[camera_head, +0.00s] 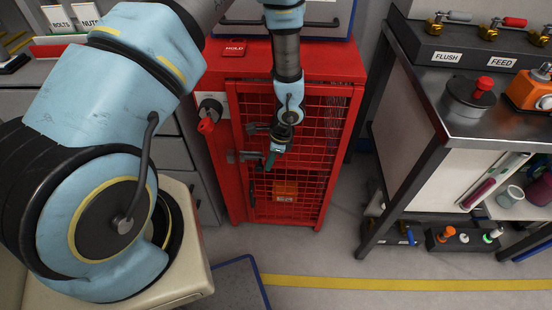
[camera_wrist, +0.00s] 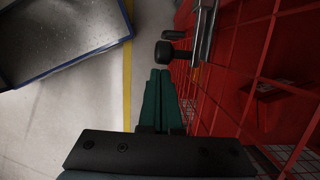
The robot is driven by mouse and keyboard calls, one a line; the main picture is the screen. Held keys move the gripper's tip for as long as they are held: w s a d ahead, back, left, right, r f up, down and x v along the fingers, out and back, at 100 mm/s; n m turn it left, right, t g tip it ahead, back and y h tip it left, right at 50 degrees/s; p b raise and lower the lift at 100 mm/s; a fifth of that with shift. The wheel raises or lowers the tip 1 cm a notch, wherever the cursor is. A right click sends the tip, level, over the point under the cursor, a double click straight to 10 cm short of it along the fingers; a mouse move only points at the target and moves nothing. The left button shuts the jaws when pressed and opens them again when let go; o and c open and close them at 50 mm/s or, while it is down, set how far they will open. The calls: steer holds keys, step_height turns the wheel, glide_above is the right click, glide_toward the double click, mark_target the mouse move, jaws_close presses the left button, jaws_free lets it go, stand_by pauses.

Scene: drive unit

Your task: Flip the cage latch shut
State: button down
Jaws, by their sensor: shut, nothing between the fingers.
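The red cage (camera_head: 347,80) stands in the middle of the head view, with a red mesh door (camera_head: 310,150) on its front. A grey metal latch (camera_head: 240,157) sits at the door's left edge. In the wrist view a latch bar (camera_wrist: 206,35) with a black knob (camera_wrist: 164,50) shows at the top, beside the red mesh. My gripper (camera_head: 270,161) is in front of the door, just right of the latch. In the wrist view its green fingers (camera_wrist: 160,74) are together and empty, with their tips close below the knob. I cannot tell whether they touch it. My wrist hides part of the latch area.
An orange box (camera_head: 285,190) is inside the cage. A workbench (camera_head: 440,135) stands to the right, and grey drawers (camera_head: 180,155) to the left. The floor (camera_head: 320,262) before the cage is clear.

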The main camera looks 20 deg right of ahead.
steer(key=shift+a, duration=0.15)
steer(key=a, duration=0.1)
steer(key=w+a+b, duration=0.2)
steer(key=a, duration=0.1)
steer(key=shift+f, duration=0.1)
stand_by(0.4)
